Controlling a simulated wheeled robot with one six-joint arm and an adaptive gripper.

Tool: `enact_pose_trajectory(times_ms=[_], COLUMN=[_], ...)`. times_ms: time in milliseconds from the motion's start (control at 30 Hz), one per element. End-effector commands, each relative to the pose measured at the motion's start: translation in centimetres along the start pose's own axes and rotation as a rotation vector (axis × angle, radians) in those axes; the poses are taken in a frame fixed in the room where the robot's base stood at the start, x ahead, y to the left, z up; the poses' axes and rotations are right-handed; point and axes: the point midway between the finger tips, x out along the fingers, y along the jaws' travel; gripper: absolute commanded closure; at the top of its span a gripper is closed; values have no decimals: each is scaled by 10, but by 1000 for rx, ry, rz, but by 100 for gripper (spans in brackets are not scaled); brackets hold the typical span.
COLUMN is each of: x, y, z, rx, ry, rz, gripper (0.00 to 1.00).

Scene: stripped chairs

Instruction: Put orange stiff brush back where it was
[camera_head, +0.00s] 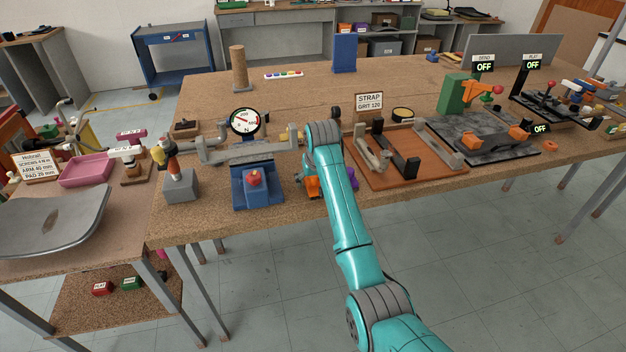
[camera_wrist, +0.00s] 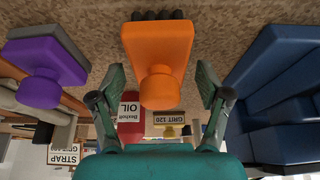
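The orange brush (camera_wrist: 158,45) has a flat block, a round knob and dark bristles against the brown tabletop. In the head view, a small part of the orange brush (camera_head: 313,187) shows at the table's front edge, left of my arm. My gripper (camera_wrist: 160,77) is open, with one finger on each side of the knob and a visible gap to both. A purple brush (camera_wrist: 45,70) with a similar knob is beside it, at the left in the wrist view; it also shows in the head view (camera_head: 351,179).
A blue fixture with a dial (camera_head: 257,190) stands close to the left; its blue body (camera_wrist: 285,90) fills the right of the wrist view. A wooden strap board (camera_head: 400,175) lies to the right. A red oil container (camera_wrist: 131,128) shows beyond my fingers.

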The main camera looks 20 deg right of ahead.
Motion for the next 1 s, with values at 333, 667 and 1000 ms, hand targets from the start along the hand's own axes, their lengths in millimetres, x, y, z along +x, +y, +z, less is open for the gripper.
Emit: enact_pose_trajectory(times_ms=[333,667,1000], x=[-9,-69,-116], y=[0,0,0], z=[-2,-2,-1], rx=[0,0,0], ry=[2,4,1], rz=[0,0,0], gripper=[23,23,23])
